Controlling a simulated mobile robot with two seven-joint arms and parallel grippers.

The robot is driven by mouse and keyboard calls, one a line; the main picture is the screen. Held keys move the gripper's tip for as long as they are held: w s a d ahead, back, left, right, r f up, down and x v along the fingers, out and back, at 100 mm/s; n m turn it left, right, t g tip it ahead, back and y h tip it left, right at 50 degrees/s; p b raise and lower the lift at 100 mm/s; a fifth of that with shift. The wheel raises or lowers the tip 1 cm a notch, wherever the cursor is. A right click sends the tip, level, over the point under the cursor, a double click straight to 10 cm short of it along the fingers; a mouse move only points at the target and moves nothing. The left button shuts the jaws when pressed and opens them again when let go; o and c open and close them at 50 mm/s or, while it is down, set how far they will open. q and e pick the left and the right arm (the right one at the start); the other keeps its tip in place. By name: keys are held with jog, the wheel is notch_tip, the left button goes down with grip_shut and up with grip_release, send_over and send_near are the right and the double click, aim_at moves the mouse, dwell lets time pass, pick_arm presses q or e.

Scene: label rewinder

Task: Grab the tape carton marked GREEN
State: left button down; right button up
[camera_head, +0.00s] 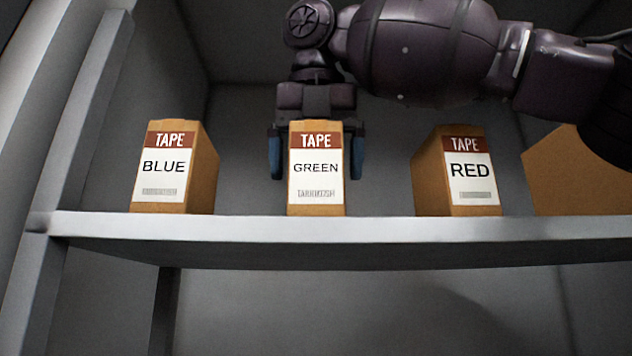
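The tape carton marked GREEN (316,182) stands upright on the shelf, in the middle of the head view, with its label facing me. My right gripper (316,176) comes down from above, its arm entering from the right. Its two blue fingers show on either side of the GREEN carton, with a narrow gap at each side. The gripper is open. The carton hides part of the gripper, so I cannot tell how far the fingers reach along its sides. My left gripper is out of view.
A carton marked BLUE (163,170) stands to the left and one marked RED (468,172) to the right, both apart from the GREEN carton. A plain brown box (580,180) is at the far right. The grey shelf (330,230) has an upright post (85,120) at left.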

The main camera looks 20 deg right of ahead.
jog(key=shift+f, duration=0.2)
dwell(0.4)
jog(key=c, duration=1.2)
